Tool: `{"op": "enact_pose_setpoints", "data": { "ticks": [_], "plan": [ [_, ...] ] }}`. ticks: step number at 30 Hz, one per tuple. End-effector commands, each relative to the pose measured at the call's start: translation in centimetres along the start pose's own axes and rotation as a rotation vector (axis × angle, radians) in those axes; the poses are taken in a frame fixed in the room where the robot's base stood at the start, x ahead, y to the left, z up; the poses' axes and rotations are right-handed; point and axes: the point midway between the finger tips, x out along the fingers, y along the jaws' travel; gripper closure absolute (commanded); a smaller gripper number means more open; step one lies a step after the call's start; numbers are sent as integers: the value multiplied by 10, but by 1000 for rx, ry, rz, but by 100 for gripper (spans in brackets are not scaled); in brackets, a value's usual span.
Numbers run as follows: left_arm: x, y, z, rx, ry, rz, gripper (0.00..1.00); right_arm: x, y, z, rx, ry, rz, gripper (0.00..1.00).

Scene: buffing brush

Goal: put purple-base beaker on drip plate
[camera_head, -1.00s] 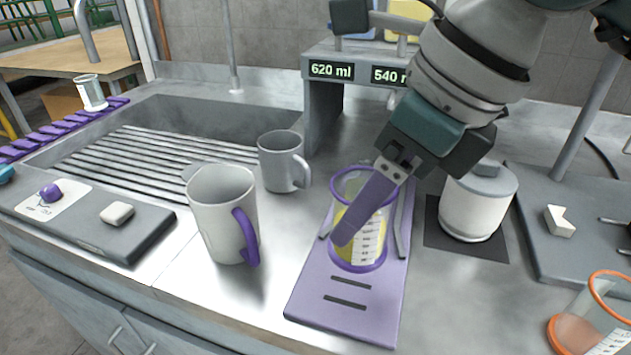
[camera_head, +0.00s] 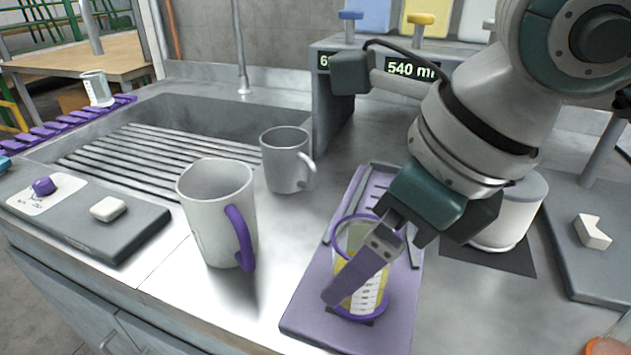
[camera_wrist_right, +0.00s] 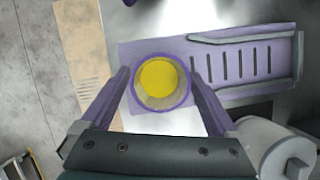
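The purple-base beaker (camera_head: 372,298) is clear, with a purple rim, white markings and yellow contents. It is over the front part of a purple slotted plate (camera_head: 302,318), which looks like the drip plate; I cannot tell whether its base touches. My right gripper (camera_head: 362,272) has its purple fingers on both sides of the beaker, shut on it. In the right wrist view the beaker (camera_wrist_right: 160,82) sits between the fingertips (camera_wrist_right: 160,88), over the end of the plate (camera_wrist_right: 225,40). My left gripper is out of view.
A mug with a purple handle (camera_head: 205,215) and a grey mug (camera_head: 284,160) stand left of the plate. A white cylinder (camera_head: 508,222) on a dark mat is close on the right. A display stand (camera_head: 330,110) is behind. The counter's front edge is near.

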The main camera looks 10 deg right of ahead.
Motion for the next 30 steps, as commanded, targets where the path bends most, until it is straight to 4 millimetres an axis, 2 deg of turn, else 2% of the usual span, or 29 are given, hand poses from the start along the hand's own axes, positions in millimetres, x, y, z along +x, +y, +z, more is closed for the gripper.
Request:
{"op": "enact_pose_setpoints", "data": {
  "ticks": [7,11,24,30],
  "plan": [
    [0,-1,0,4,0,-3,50,-1,0,0,0,-1,-1,4],
    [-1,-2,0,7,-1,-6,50,-12,-1,1,-1,-4,-1,4],
    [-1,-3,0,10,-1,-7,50,-102,-1,1,-1,-3,-4,4],
    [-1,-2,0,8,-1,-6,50,-119,0,1,-1,-2,-1,4]
  ]
}}
